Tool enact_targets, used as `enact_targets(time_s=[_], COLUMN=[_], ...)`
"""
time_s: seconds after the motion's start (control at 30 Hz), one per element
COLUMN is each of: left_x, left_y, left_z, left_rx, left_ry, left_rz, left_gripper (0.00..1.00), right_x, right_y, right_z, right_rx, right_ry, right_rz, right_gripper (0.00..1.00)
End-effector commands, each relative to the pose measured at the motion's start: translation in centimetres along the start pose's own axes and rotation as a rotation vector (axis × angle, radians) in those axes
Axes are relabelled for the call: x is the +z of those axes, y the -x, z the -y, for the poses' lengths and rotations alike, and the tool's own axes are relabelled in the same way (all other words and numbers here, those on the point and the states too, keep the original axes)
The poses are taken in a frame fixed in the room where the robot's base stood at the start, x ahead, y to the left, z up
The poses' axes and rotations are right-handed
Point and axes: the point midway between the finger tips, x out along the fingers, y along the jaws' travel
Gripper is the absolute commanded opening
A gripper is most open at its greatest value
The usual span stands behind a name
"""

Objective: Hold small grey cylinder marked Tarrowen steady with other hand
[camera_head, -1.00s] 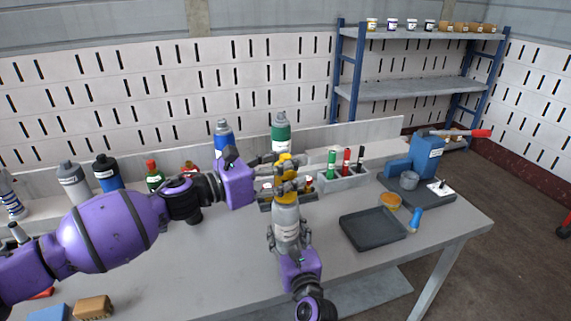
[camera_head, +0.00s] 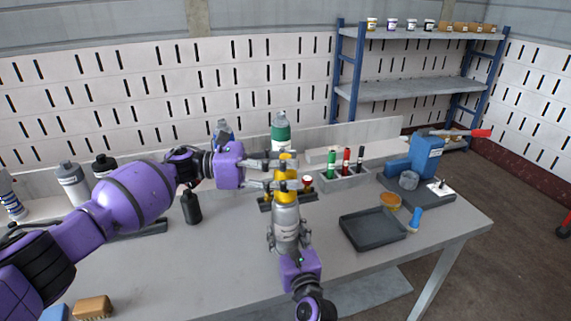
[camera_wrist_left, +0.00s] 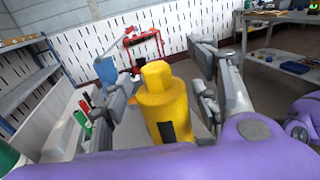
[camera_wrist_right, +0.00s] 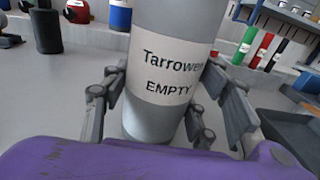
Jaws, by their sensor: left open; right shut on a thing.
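The small grey cylinder (camera_head: 287,222) stands upright above the workbench. Its white label (camera_wrist_right: 165,75) in the right wrist view reads "Tarrowen EMPTY". My right gripper (camera_head: 287,238) is shut around its body, with fingers on both sides in the right wrist view (camera_wrist_right: 155,110). A yellow cap (camera_wrist_left: 157,105) is over the cylinder's top; in the head view it is partly hidden by my left fingers. My left gripper (camera_head: 297,172) comes in from the left at the cap's height. It is open, with one finger on each side of the cap and visible gaps.
A green cylinder (camera_head: 281,136) stands behind. A marker holder (camera_head: 343,180), black tray (camera_head: 372,229) and blue press (camera_head: 414,158) are on the right. A dark bottle (camera_head: 191,208) stands below my left arm. The front left of the bench (camera_head: 190,270) is mostly clear.

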Motion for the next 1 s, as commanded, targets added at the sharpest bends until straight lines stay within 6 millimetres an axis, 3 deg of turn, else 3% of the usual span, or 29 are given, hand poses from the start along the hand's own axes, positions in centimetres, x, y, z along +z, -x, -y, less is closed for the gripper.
enact_targets(time_s=[0.27,0.6,1.0], left_x=[-0.3,-2.4,-2.6], left_y=[0.1,0.0,0.0], left_z=[-0.1,-0.1,0.0], left_rx=[0.002,0.002,0.002], left_ry=[0.001,0.000,0.000], left_rz=[0.000,0.000,0.000], left_gripper=[0.56,0.56,0.56], right_x=[0.0,0.0,0.0], right_y=[0.0,0.0,0.0], right_z=[-0.1,-0.1,-0.1], right_rx=[0.001,0.001,0.001], right_ry=[-0.001,-0.001,-0.001], right_rz=[-0.001,-0.001,-0.001], right_gripper=[0.23,0.23,0.23])
